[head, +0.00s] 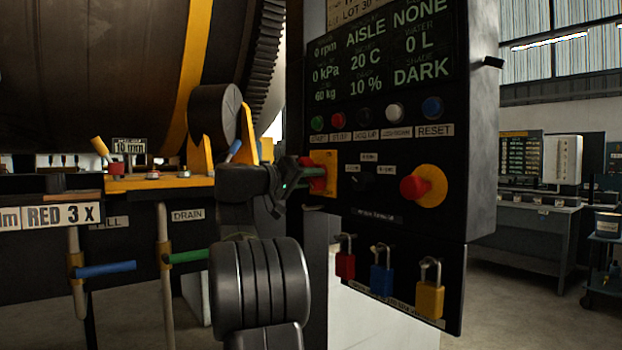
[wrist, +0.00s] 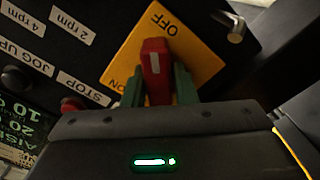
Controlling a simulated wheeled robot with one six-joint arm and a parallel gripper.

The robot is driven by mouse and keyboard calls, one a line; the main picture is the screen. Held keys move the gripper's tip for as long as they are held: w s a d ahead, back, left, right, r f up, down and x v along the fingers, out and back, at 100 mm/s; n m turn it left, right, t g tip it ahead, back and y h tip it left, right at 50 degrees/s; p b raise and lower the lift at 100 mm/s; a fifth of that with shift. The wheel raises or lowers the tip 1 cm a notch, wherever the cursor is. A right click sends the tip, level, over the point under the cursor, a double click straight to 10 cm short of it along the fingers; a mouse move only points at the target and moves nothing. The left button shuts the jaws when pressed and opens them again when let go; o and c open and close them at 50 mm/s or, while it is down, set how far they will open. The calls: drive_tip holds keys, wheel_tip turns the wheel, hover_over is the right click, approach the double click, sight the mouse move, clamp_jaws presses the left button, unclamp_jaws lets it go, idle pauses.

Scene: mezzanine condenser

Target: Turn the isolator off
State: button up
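The isolator is a red handle (head: 317,181) on a yellow plate (head: 326,159) at the left of the black control panel (head: 390,225). In the wrist view the red handle (wrist: 155,60) stands in front of the yellow plate (wrist: 195,62), with OFF printed at the plate's far edge and ON at its lower left. My gripper (head: 302,174) is at the handle. Its green fingertips (wrist: 159,90) lie one on each side of the handle and look to be against it. The fingers hide part of the plate near ON. I cannot tell exactly where the handle points.
A red knob on a yellow disc (head: 415,187) sits right of the isolator. Push buttons (head: 394,111) run above, and red, blue and yellow padlocks (head: 382,272) hang below. A yellow bracket and a large drum (head: 90,70) stand left of my arm.

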drive_tip(key=o, duration=0.3)
drive_tip(key=shift+s+a, duration=0.1)
drive_tip(key=v, duration=1.3)
drive_tip(key=shift+s+a+p, duration=0.2)
drive_tip(key=shift+a+p, duration=0.05)
drive_tip(key=shift+p, duration=0.2)
drive_tip(key=shift+w+d, duration=0.1)
drive_tip(key=x, duration=1.3)
drive_tip(key=shift+w+d+b, duration=0.2)
drive_tip(key=shift+d+b, duration=0.05)
drive_tip(key=shift+b, duration=0.15)
